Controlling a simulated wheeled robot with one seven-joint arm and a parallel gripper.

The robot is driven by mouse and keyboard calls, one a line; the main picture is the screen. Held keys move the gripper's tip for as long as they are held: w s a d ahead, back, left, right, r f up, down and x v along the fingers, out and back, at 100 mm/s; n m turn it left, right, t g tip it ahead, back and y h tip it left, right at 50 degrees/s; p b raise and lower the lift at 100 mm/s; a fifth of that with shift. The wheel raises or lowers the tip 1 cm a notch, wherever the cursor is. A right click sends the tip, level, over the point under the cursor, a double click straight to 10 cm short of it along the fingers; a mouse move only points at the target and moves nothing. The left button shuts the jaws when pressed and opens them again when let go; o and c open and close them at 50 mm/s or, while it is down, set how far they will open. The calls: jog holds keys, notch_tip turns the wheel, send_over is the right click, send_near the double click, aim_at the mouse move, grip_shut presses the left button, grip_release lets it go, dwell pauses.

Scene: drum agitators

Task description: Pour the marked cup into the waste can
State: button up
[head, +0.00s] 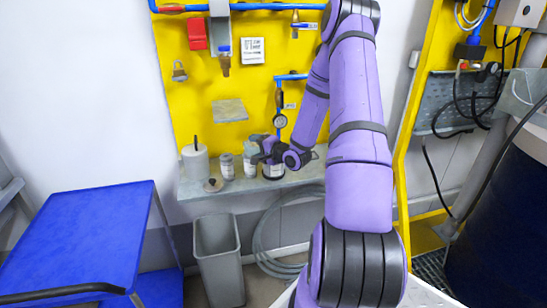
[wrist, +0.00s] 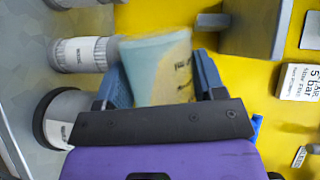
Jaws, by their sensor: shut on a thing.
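The marked cup (wrist: 158,65) is a pale blue and tan vessel with dark markings, blurred in the wrist view. It lies between the blue fingers of my gripper (wrist: 162,82), which is shut on it. In the head view my gripper (head: 265,150) is just above the wall shelf, among the labelled containers; I cannot make out the cup clearly there. The waste can (head: 219,265) is a tall grey open-topped bin on the floor, below and left of my gripper. The can's inside bottom is hidden.
On the shelf (head: 300,178) stand a white roll (head: 196,163), a small labelled bottle (head: 227,167) and a dark-topped labelled container (head: 272,171), close around my gripper. A blue cart (head: 85,235) stands left of the can. A coiled hose (head: 275,262) hangs right of it.

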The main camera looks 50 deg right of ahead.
jog(key=shift+d+r+m+t, duration=0.15)
jog(key=shift+r+m+t, duration=0.2)
jog(key=shift+m, duration=0.15)
dwell(0.6)
dwell(0.4)
